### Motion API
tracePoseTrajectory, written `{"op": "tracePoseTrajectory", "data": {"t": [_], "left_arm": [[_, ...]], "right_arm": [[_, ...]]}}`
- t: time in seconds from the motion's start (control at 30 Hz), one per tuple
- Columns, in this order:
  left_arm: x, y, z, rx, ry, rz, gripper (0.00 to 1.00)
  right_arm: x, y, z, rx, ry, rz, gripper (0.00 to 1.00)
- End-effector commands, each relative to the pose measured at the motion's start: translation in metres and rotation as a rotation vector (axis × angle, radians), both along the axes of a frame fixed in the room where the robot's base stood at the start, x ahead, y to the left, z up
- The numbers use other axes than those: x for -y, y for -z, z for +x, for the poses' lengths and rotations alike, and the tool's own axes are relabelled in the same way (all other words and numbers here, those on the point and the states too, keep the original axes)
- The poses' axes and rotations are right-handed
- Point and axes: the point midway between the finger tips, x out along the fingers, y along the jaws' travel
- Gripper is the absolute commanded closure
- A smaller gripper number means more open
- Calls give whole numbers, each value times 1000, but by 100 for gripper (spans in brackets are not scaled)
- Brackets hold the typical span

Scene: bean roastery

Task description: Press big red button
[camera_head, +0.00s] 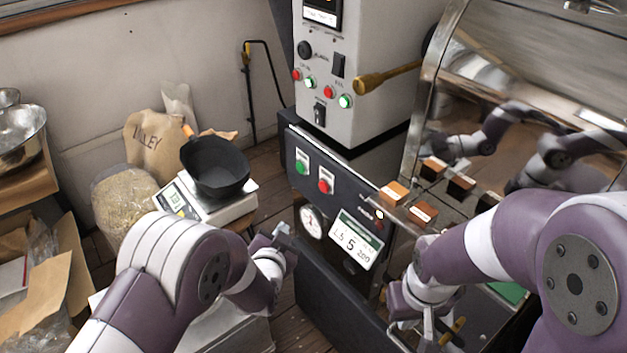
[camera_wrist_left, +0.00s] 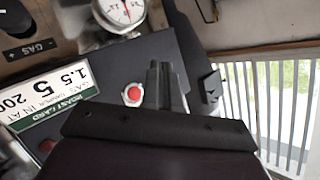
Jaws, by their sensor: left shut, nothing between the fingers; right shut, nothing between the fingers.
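The big red button (camera_head: 324,186) sits on the dark front panel of the roaster, right of and a little below a green button (camera_head: 301,167). In the left wrist view the red button (camera_wrist_left: 133,94) shows just left of my fingers. My left gripper (camera_head: 281,234) is shut and empty, below and left of the red button in the head view, in front of the machine. Its closed fingers also show in the left wrist view (camera_wrist_left: 161,72). I see no contact with the button. My right gripper (camera_head: 432,322) is shut and empty at the lower right, partly hidden by its arm.
Smaller red and green buttons (camera_head: 328,92) sit on the upper grey cabinet. A gauge (camera_head: 312,222) and roast card (camera_head: 356,239) are below the red button. A scale (camera_head: 243,205) with a black bowl (camera_head: 215,167) stands left. Wooden sample blocks (camera_head: 394,193) are right.

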Motion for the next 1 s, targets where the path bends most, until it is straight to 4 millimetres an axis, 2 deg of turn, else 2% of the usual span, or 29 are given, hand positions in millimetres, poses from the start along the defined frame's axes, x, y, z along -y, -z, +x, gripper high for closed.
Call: {"op": "tracePoseTrajectory", "data": {"t": [0.1, 0.23, 0.67, 1.0], "left_arm": [[-1, -24, 10, 114, -5, 27, 100], [-2, -37, 13, 188, -4, 65, 100], [1, -37, 16, 193, 1, 81, 100], [38, -36, 43, 194, 1, 79, 100]], "right_arm": [[0, -1, 0, 0, 0, 0, 100], [0, -1, 0, 0, 0, 0, 100], [0, 1, 0, 0, 0, 0, 100], [0, 14, 0, 0, 0, 0, 100]]}}
